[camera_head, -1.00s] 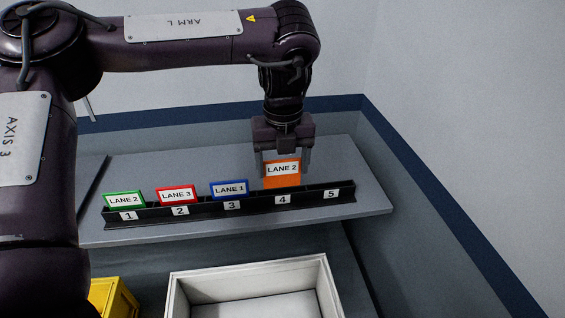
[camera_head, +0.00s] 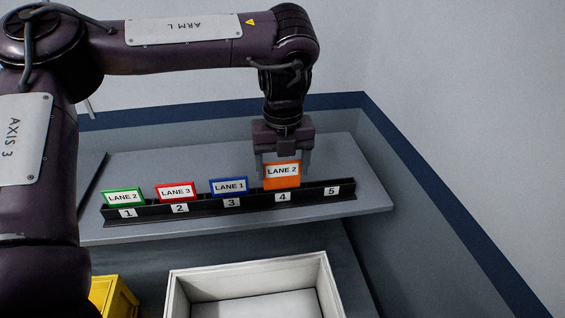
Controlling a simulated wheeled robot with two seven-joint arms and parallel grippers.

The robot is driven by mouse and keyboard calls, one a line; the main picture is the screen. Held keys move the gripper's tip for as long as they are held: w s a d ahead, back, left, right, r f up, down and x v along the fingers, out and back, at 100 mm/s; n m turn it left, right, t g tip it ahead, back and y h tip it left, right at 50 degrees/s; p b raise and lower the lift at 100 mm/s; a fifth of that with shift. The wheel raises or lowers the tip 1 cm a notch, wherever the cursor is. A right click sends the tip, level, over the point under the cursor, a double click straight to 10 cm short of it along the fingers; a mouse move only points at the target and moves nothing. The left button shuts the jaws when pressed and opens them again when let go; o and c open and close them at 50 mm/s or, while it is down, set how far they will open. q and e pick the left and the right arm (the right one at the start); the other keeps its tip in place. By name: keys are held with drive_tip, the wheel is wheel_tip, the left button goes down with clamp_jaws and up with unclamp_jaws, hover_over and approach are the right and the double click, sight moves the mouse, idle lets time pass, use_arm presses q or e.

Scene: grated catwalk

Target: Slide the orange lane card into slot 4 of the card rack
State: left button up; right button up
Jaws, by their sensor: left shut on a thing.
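Slots 1, 2 and 3 hold a green card (camera_head: 123,197), a red card (camera_head: 176,191) and a blue card (camera_head: 229,186). Slot 5 (camera_head: 331,190) looks empty. My right gripper is not in view.
The rack stands on a grey shelf (camera_head: 365,205) with free room at its right end. Below are an open white bin (camera_head: 250,263) and a yellow box (camera_head: 118,295) at lower left. Walls stand behind and to the right.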

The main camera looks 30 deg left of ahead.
use_arm(q)
drive_tip(key=shift+f+b, duration=0.55)
drive_tip(key=shift+f, duration=0.85)
drive_tip(key=o, duration=1.1)
drive_tip(key=shift+c, duration=0.2)
drive_tip(key=shift+o, duration=0.2)
drive_tip(key=shift+r, duration=0.1)
wheel_tip(320, 180, up, 8)
drive_tip(key=p, duration=0.1)
drive_tip(key=shift+p, duration=0.4)
